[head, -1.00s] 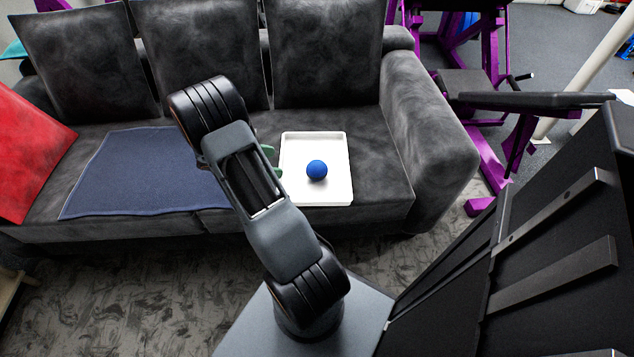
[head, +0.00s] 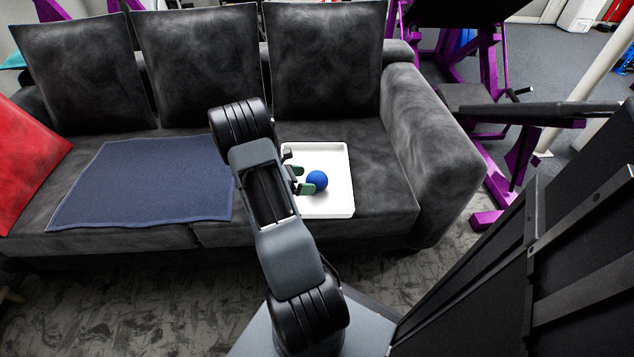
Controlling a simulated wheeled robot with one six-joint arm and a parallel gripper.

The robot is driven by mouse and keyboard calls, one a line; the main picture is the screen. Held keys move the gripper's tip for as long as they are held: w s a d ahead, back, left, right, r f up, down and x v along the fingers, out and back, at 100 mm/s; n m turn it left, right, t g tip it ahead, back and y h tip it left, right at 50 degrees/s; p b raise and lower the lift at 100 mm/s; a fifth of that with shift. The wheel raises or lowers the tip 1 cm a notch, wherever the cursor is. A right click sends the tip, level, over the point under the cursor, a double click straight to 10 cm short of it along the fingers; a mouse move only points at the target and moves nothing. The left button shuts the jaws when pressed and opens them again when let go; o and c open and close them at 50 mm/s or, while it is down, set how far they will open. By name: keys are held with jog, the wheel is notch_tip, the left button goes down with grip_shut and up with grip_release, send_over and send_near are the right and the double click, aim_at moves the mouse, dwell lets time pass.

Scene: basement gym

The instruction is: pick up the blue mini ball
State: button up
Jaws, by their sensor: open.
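The blue mini ball (head: 317,181) sits in a shallow white tray (head: 333,207) on the right seat of the dark grey sofa. My gripper (head: 306,181) is over the left part of the tray, with its greenish fingers close to the ball's left side. The gripper is open. Whether a finger touches the ball I cannot tell. My arm hides part of the tray's left side.
A dark blue towel (head: 150,182) lies flat on the sofa seat to the left of my arm. A red cushion (head: 28,160) is at the far left. The sofa's right armrest (head: 425,145) rises beside the tray. Purple gym equipment (head: 490,160) stands to the right.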

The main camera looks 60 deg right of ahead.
aim_at(315, 181)
jog(key=shift+b+x, duration=0.8)
jog(key=shift+x, duration=1.45)
jog(key=shift+s+a, duration=0.1)
jog(key=shift+c, duration=0.2)
jog(key=c, duration=0.8)
